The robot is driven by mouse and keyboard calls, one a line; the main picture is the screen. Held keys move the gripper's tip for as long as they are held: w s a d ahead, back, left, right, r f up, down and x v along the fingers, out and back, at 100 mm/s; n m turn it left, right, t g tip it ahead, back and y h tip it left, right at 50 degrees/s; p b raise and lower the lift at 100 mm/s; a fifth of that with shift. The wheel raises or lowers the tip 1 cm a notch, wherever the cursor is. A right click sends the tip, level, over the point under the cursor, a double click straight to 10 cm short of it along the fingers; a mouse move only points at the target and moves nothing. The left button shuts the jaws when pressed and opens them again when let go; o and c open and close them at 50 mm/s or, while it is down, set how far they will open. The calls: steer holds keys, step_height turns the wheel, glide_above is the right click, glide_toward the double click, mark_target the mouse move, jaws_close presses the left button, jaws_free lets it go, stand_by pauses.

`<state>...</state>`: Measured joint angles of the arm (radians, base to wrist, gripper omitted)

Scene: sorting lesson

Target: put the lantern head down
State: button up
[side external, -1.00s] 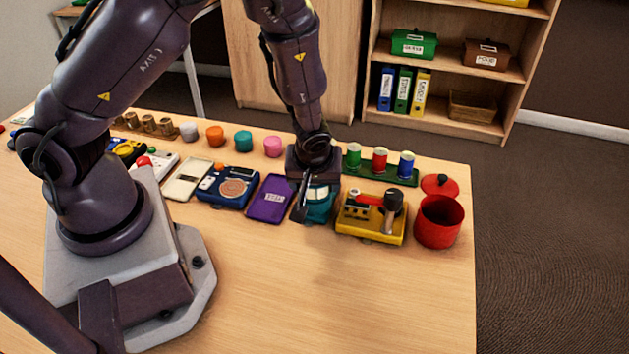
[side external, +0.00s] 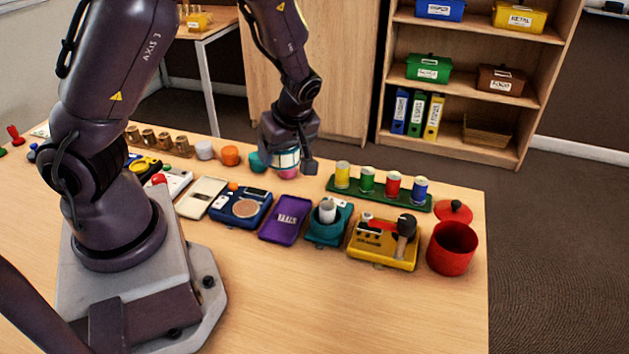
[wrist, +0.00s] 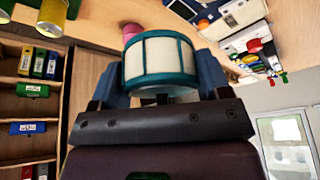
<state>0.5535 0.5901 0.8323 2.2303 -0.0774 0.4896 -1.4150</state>
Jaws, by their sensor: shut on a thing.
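My gripper (side external: 288,160) is shut on the lantern head (side external: 285,157), a white drum with teal rims and bars. In the wrist view the lantern head (wrist: 158,60) sits between the two fingers of my gripper (wrist: 158,82). The teal lantern base (side external: 323,235) stands on the table to the right and nearer, with a bare white stub (side external: 327,211) on top.
A purple tray (side external: 287,218) and a yellow tool case (side external: 383,250) flank the base. Teal (side external: 257,163) and orange (side external: 230,155) pots line the back. The front table is clear.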

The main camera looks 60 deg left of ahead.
steer(key=shift+s+a+f+n+g, duration=0.1)
steer(key=shift+s+a+n+g, duration=0.45)
steer(key=shift+n, duration=0.65)
steer(key=n, duration=0.1)
steer(key=s+n, duration=0.1)
steer(key=n, duration=0.1)
steer(key=shift+s+d+g+h, duration=0.1)
steer(key=shift+s+g+h, duration=0.15)
steer(key=shift+g+h, duration=0.15)
steer(key=w+a+f, duration=0.4)
steer(key=w, duration=0.4)
glide_above(310, 180)
steer(key=d, duration=0.1)
steer(key=f, duration=0.5)
steer(key=shift+w+d+f, duration=0.1)
steer(key=shift+w+f, duration=0.05)
steer(key=shift+w, duration=0.05)
steer(key=shift+w+f, duration=0.15)
steer(key=shift+f, duration=0.05)
steer(key=shift+w+f, duration=0.15)
steer(key=shift+f, duration=1.5)
steer(key=shift+f, duration=0.1)
steer(key=o, duration=0.9)
steer(key=shift+o, duration=0.2)
